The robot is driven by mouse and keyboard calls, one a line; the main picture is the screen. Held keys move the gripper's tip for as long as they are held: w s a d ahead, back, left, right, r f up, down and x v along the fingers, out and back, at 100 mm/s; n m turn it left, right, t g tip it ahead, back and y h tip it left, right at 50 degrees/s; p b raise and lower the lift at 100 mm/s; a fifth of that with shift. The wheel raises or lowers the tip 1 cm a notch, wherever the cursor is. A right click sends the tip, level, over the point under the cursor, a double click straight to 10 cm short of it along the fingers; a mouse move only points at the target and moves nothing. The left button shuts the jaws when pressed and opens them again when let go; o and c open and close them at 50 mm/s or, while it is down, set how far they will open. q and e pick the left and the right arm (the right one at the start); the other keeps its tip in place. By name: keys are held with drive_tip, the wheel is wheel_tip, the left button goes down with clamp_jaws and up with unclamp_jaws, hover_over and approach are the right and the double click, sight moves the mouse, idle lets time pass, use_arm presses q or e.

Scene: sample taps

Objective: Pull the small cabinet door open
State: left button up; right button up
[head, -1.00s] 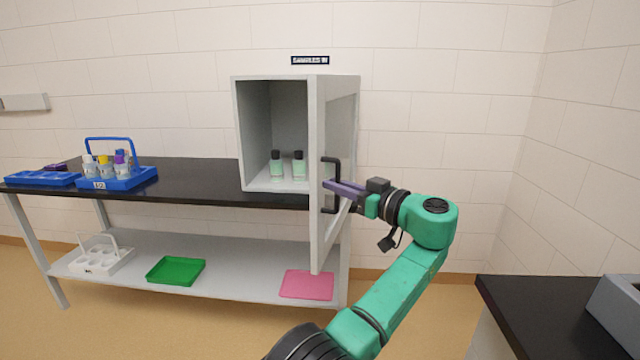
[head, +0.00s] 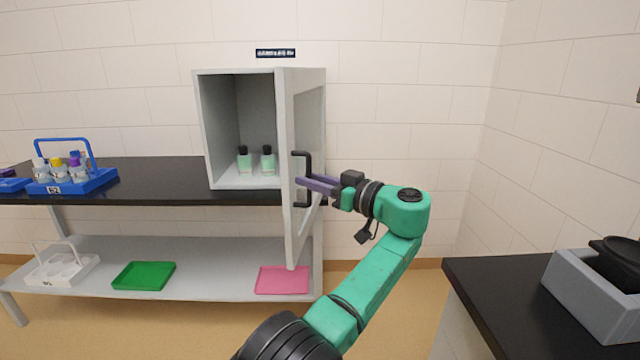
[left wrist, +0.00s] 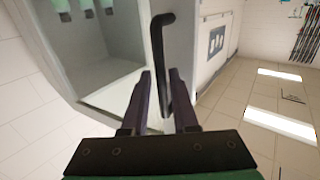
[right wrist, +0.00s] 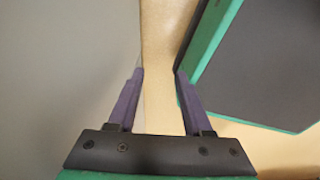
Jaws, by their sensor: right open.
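The small grey cabinet (head: 201,130) stands on the black bench top, with its inside in plain sight. Its door (head: 288,225) is swung wide open towards me, seen nearly edge-on at the cabinet's right side. A black bar handle (head: 307,155) is on the door's outer face. My left gripper (head: 300,182) is at the handle, and in the left wrist view the handle (left wrist: 157,45) runs down between its two fingers, which are drawn in around it. My right gripper (right wrist: 159,72) is open with nothing between its fingers; it is outside the head view.
A blue carrier (head: 75,182) with tubes is on the bench at left. On the lower shelf are a white rack (head: 62,268), a green tray (head: 144,275) and a pink tray (head: 283,280). A dark counter (head: 497,278) stands at right.

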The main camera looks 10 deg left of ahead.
use_arm(q)
drive_tip(key=p+v, duration=0.1)
drive_tip(key=v, duration=0.6)
idle(0.3)
